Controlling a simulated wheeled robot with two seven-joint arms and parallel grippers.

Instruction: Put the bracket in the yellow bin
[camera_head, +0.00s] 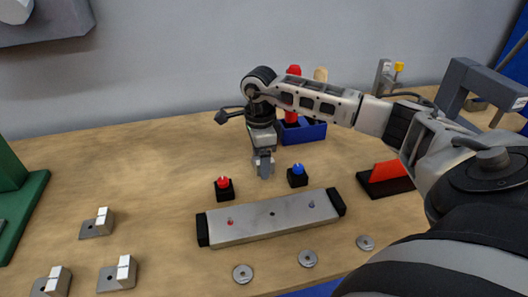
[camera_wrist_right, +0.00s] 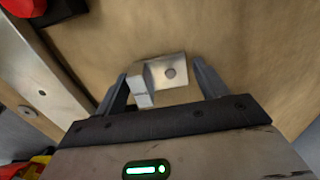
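A small grey metal bracket (camera_wrist_right: 168,72) with a hole and a pale upright block lies on the wooden table in the right wrist view. My right gripper (camera_wrist_right: 160,82) is open, with one finger on each side of it; the upright block is close to the left finger. In the head view my right gripper (camera_head: 264,168) points down over the table, behind the red and blue buttons, and I cannot make out that bracket there. Several similar brackets (camera_head: 97,223) lie at the left. I see no yellow bin. My left gripper is not in view.
A metal plate (camera_head: 271,217) with black ends lies in front of the red button (camera_head: 224,187) and blue button (camera_head: 297,175). Flat washers (camera_head: 307,258) lie near the front.

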